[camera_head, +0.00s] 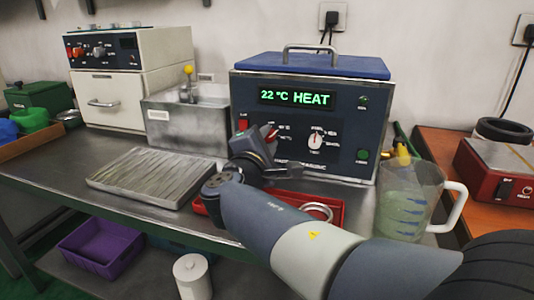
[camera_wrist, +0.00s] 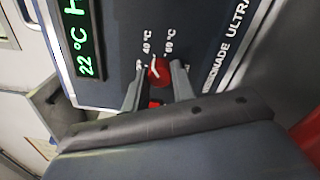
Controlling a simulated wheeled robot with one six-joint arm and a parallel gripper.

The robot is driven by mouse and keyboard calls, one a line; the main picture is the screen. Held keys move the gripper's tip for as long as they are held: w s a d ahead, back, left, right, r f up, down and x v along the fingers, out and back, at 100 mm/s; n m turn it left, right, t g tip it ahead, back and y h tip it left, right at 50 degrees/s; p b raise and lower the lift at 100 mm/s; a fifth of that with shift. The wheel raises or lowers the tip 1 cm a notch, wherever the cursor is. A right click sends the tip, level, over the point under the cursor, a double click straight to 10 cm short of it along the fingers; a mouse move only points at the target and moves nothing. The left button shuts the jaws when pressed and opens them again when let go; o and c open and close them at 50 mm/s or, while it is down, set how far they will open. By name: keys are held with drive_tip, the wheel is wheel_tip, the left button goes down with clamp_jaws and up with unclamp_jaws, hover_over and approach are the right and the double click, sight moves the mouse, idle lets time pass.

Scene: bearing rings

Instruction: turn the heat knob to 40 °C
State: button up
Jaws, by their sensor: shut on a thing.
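The heat knob (camera_wrist: 160,72) is red with a white mark, on the dark blue front panel of the bath unit (camera_head: 350,107). My gripper (camera_wrist: 158,70) is shut on the knob, one finger on each side of it. Printed labels 40 °C (camera_wrist: 147,42) and 60 °C (camera_wrist: 169,42) stand beside the knob in the wrist view. I cannot tell exactly which label the mark points to. The green display (camera_head: 297,97) reads 22 °C HEAT. In the head view my gripper (camera_head: 268,142) partly hides the knob area.
A second dial (camera_head: 316,141) with a white pointer is right of the gripper. A red tray (camera_head: 338,207) with metal rings lies below my arm. A ribbed metal tray (camera_head: 150,178) is at left, a measuring jug (camera_head: 408,200) at right. A steel basin (camera_head: 190,122) stands left of the unit.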

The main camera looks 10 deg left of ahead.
drive_tip(key=shift+m+b, duration=0.4)
drive_tip(key=shift+m, duration=0.1)
drive_tip(key=o, duration=1)
drive_tip(key=s, duration=0.3)
drive_tip(key=s+a+p, duration=0.1)
drive_tip(key=s, duration=0.2)
drive_tip(key=s+p, duration=0.1)
drive_tip(key=s, duration=0.2)
drive_tip(key=shift+s+a+f, duration=0.1)
drive_tip(key=shift+s+a, duration=0.05)
drive_tip(key=shift+s+f, duration=0.1)
drive_tip(key=shift+s, duration=0.65)
